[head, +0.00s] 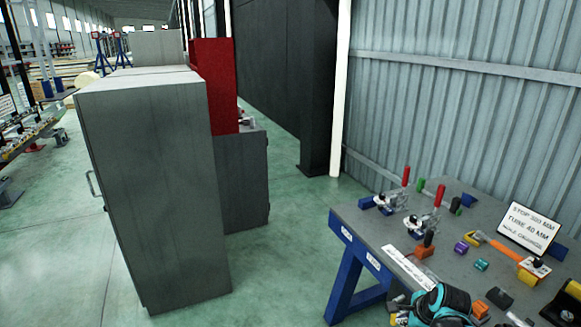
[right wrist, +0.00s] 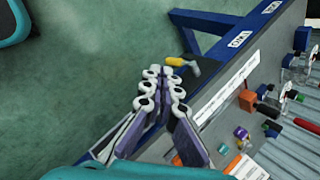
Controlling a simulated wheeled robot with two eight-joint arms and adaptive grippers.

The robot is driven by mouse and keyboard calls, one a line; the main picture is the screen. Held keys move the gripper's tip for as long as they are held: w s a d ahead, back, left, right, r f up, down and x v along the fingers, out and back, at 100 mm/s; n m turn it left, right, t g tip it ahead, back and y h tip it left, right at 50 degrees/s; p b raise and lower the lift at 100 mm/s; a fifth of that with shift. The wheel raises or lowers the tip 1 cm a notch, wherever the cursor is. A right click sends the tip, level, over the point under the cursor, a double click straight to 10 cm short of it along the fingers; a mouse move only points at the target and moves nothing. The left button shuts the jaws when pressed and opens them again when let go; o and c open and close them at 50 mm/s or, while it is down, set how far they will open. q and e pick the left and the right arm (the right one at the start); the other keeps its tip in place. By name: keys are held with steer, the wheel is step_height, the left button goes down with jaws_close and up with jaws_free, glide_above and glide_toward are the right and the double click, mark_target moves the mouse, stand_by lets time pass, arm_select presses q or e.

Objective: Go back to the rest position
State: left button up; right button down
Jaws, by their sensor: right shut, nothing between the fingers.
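My right gripper (right wrist: 161,74) is in the middle of the right wrist view, its fingers together and empty. In the head view my right gripper (head: 406,303) is low at the right, by the near edge of the workbench (head: 357,228), partly hidden by its own teal and black arm. My left gripper is not in view.
The bench carries red-handled toggle clamps (head: 388,201), a white sign (head: 529,227), an orange-handled hammer (head: 494,244) and small coloured blocks. A yellow-and-grey item (right wrist: 180,63) is close to my fingertips. A tall grey cabinet (head: 150,190) stands left. Green floor between is clear.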

steer(key=s+a+r+n, duration=0.3)
steer(key=s+a+n, duration=0.4)
steer(key=s+n, duration=0.2)
steer(key=s+a+r+n+t, duration=0.1)
steer(key=s+a+r+n, duration=0.3)
steer(key=n, duration=0.9)
steer(key=s+a, duration=0.3)
steer(key=s, duration=0.2)
steer(key=shift+s, duration=0.25)
